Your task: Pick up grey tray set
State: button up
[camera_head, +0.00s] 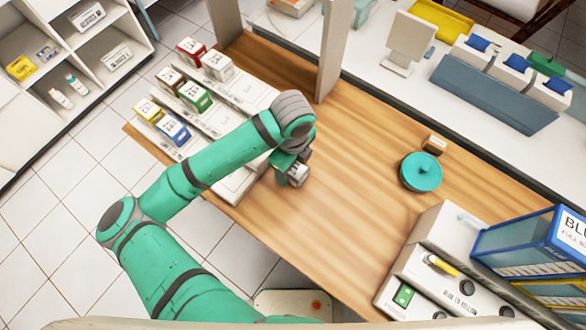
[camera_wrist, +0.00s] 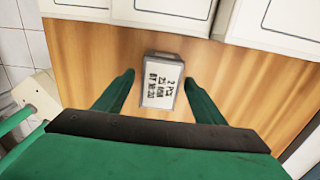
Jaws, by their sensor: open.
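A small grey box with a white printed label, which looks like the grey tray set (camera_wrist: 161,82), rests on the wooden counter. In the head view the grey box (camera_head: 297,175) shows beside the end of my arm, partly hidden by it. My gripper (camera_head: 287,162) is above the counter. In the wrist view my gripper (camera_wrist: 158,80) is open, with one green finger on each side of the box. Visible gaps separate both fingers from the box. I cannot tell the exact height of the fingertips above the counter.
White stepped racks (camera_head: 235,90) hold several coloured boxes at the counter's left. A teal round container (camera_head: 421,171) and a small box (camera_head: 435,144) stand to the right. A white unit (camera_head: 425,265) is at the lower right. The middle of the wooden counter (camera_head: 345,200) is clear.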

jog(key=shift+f, duration=0.6)
jog(key=c, duration=1.3)
jog(key=shift+r, duration=0.1)
